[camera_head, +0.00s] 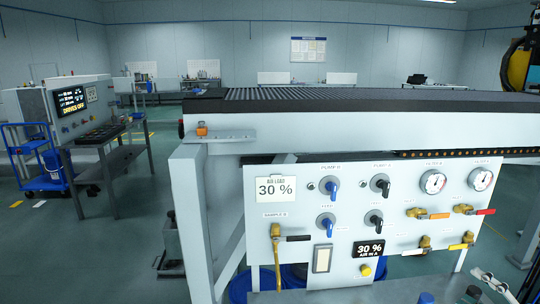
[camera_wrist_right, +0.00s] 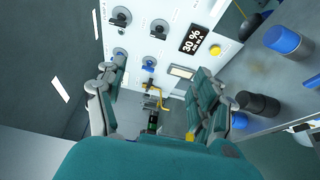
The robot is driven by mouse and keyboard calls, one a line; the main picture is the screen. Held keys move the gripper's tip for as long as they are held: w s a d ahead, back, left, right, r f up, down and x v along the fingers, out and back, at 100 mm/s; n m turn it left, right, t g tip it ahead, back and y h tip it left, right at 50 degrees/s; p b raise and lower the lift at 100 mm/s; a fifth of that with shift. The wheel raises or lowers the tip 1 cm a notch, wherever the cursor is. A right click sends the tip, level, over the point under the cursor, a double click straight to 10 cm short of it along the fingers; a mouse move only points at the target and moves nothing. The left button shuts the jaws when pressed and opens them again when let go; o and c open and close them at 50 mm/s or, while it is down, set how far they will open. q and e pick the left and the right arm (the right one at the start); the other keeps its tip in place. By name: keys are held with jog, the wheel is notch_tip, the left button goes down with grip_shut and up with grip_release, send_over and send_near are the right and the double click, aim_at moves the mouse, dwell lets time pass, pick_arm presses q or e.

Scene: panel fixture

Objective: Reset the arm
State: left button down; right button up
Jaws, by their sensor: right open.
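My right gripper (camera_head: 492,283) shows only in part at the bottom right of the head view, in front of the lower right of the white panel (camera_head: 340,222). In the right wrist view my right gripper (camera_wrist_right: 160,78) is open, its two teal-padded fingers spread wide. Nothing is held between them. My left gripper is in neither view.
The panel carries knobs, two gauges (camera_head: 433,181) and several valves with coloured handles. A grey surface (camera_head: 390,292) with blue-topped and dark cylinders (camera_wrist_right: 282,40) lies in front. A conveyor (camera_head: 350,98) runs above.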

jog(key=s+d+f+m+h, duration=0.2)
jog(key=d+f+m+h, duration=0.25)
jog(key=f, duration=0.55)
jog(key=s+d+f+m+h, duration=0.25)
jog(key=d+f+m, duration=0.25)
jog(key=f, duration=0.5)
jog(key=s+f+m+g+h, duration=0.2)
jog(key=s+f+m, duration=0.15)
jog(key=f, duration=0.55)
jog(key=s+f+m+g+h, duration=0.15)
jog(key=s+f, duration=0.25)
jog(key=f, duration=0.4)
jog(key=s+a+f+m+g+y, duration=0.1)
jog(key=s+a+f+m+g, duration=0.65)
jog(key=s+a+f, duration=1.4)
jog(key=s+a+f+n+g+y, duration=0.1)
jog(key=s+a+f+g, duration=0.3)
jog(key=s+a, duration=0.4)
jog(key=shift+s+f, duration=0.45)
jog(key=shift+f, duration=0.25)
